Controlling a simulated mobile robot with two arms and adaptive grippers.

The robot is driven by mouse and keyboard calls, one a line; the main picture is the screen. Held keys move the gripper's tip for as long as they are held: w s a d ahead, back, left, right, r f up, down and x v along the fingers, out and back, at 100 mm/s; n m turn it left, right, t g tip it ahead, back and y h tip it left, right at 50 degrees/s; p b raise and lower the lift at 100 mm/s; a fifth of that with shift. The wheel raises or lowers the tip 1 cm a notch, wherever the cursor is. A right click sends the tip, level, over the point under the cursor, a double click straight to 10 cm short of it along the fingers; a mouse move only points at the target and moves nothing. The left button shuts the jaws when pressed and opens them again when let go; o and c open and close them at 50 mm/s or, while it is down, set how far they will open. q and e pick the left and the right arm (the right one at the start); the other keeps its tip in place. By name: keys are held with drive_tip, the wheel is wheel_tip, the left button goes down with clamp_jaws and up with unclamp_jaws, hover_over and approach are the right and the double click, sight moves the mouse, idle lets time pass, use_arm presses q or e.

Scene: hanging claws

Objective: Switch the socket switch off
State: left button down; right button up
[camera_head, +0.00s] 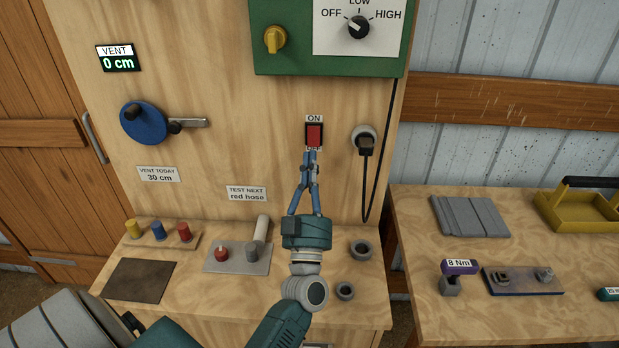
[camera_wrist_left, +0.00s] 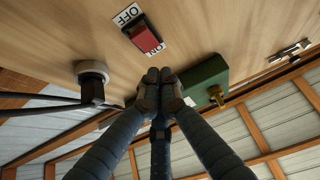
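The socket switch is a red rocker (camera_head: 314,134) in a dark frame on the wooden panel, with an ON label above it and an OFF label below. In the left wrist view the red rocker (camera_wrist_left: 145,35) shows upside down, between its OFF and ON labels. My left gripper (camera_head: 310,154) points up at the switch's lower edge and partly covers the OFF label. Its fingertips (camera_wrist_left: 160,88) are together with nothing between them. In the wrist view they appear off the rocker; I cannot tell how far from the panel. My right gripper is not in view.
A socket with a black plug (camera_head: 365,146) and hanging cable is just right of the switch. A green box (camera_head: 330,64) with knobs is above. A blue crank (camera_head: 143,123) is left. A shelf below holds colored pegs (camera_head: 158,231), a red-knobbed plate (camera_head: 237,258) and rings.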

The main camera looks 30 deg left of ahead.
sight(312, 137)
use_arm(q)
drive_tip(key=w+a, duration=0.1)
drive_tip(key=w, duration=0.1)
drive_tip(key=w+a, duration=0.1)
drive_tip(key=w, duration=0.1)
drive_tip(key=shift+a+f+p, duration=0.15)
drive_tip(key=shift+a+p, duration=0.15)
drive_tip(key=shift+p, duration=0.05)
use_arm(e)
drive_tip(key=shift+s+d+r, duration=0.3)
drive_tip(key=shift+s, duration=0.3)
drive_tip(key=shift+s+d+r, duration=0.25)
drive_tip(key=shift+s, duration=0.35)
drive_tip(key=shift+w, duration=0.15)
use_arm(q)
drive_tip(key=shift+f+b, duration=0.15)
drive_tip(key=shift+b, duration=0.15)
drive_tip(key=b, duration=0.3)
drive_tip(key=w+f+t+y+b, duration=0.1)
drive_tip(key=b, duration=0.2)
drive_tip(key=shift+a+f+b, duration=0.25)
drive_tip(key=shift+b, duration=0.05)
drive_tip(key=shift+w+r+p, duration=0.1)
drive_tip(key=shift+r+p, duration=0.35)
drive_tip(key=shift+r, duration=0.05)
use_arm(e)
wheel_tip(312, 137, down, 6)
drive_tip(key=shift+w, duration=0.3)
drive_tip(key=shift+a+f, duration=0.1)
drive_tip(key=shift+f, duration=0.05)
